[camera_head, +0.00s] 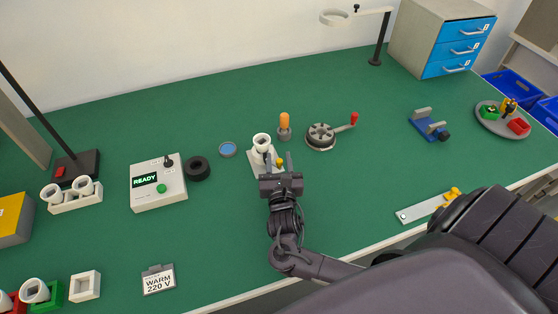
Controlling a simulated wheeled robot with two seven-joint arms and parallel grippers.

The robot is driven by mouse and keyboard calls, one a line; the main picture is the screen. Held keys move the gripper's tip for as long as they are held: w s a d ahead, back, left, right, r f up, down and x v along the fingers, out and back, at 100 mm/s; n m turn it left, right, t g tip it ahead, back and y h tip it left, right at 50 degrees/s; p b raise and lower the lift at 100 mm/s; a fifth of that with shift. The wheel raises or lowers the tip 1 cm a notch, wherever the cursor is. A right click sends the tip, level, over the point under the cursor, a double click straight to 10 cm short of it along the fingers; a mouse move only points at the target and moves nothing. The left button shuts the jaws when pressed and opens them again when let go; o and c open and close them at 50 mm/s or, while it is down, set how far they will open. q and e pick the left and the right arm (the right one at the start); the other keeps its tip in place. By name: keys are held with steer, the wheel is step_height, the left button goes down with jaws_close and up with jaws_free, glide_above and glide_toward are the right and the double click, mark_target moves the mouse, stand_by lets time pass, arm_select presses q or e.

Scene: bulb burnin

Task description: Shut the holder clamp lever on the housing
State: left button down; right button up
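The holder (255,164) is a pale block near the middle of the green bench. A white cup-shaped housing (262,141) stands upright in it. The holder's clamp lever shows as a small yellow knob (279,162) at the holder's right side. My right gripper (277,160) is at the holder's near side, its two dark fingers apart and pointing away from me, with the knob seen between them. Whether a finger touches the lever cannot be told. The gripper hides the front of the holder. My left gripper is not in view.
An orange-handled tool (284,124) and a reel with a red-knobbed crank (320,136) stand just behind and right. A black ring (197,169) and a READY box (158,184) are left. A metal strip (422,209) lies right.

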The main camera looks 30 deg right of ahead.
steer(key=v, duration=0.7)
steer(key=shift+s+a, duration=0.25)
steer(key=shift+s, duration=0.1)
